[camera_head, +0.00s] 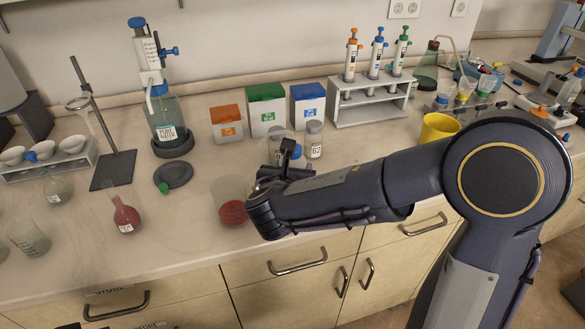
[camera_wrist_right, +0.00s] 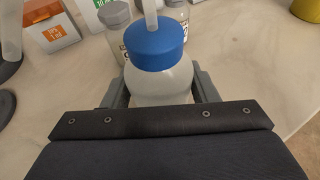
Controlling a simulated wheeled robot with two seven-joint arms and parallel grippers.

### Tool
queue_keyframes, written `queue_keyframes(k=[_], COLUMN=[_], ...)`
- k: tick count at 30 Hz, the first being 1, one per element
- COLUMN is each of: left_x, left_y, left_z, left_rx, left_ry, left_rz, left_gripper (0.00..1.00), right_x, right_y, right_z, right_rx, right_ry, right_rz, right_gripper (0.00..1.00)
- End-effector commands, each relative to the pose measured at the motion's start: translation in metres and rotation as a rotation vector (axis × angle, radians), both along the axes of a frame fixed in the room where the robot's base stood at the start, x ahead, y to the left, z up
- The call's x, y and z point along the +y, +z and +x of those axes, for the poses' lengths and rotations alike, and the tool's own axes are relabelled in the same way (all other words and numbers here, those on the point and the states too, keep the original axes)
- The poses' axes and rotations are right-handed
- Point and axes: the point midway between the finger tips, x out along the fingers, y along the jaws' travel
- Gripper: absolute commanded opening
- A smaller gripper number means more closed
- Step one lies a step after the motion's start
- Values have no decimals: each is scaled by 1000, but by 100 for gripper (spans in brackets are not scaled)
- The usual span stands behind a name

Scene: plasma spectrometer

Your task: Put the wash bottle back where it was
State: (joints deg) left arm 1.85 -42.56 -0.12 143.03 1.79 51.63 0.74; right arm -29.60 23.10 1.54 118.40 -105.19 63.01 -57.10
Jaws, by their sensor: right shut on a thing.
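The wash bottle (camera_wrist_right: 160,78) has a pale translucent body, a blue cap and a white tube rising from the cap. In the right wrist view it sits between the two grey fingers of my right gripper (camera_wrist_right: 163,92), which is shut on it. In the head view my right gripper (camera_head: 287,160) is over the middle of the counter, just in front of two grey-capped jars. The bottle cannot be made out clearly there, behind the gripper and wrist. I cannot tell whether its base touches the counter. My left gripper is not in view.
Close by are a labelled jar (camera_head: 314,140), a beaker of red liquid (camera_head: 232,212) and a red flask (camera_head: 126,217). Orange, green and blue boxes (camera_head: 267,109) and a pipette rack (camera_head: 372,104) stand behind. A yellow cup (camera_head: 438,128) is to the right.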

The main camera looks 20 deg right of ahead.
Motion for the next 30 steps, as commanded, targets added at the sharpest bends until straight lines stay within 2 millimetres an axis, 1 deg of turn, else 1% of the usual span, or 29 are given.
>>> queue_keyframes(k=[1, 2, 6, 14, 17, 20, 30], left_x=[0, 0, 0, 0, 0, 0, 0], left_y=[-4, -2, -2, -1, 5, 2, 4], left_z=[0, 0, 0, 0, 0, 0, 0], left_rx=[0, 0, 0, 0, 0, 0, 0], left_ry=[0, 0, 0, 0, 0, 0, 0], left_rz=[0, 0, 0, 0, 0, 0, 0], left_gripper=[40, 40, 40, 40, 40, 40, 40], right_x=[0, 0, 0, 0, 0, 6, 35], right_y=[-3, -2, -1, -1, 5, 8, 35], right_z=[0, 0, 0, 0, 0, -11, -72], right_rx=[-1, 0, 0, 0, 0, -3, -3], right_ry=[0, 0, 0, 0, 0, 2, 5], right_rz=[0, 0, 0, 0, 0, 1, 1], right_gripper=[45, 57, 75, 75, 75, 75, 75])
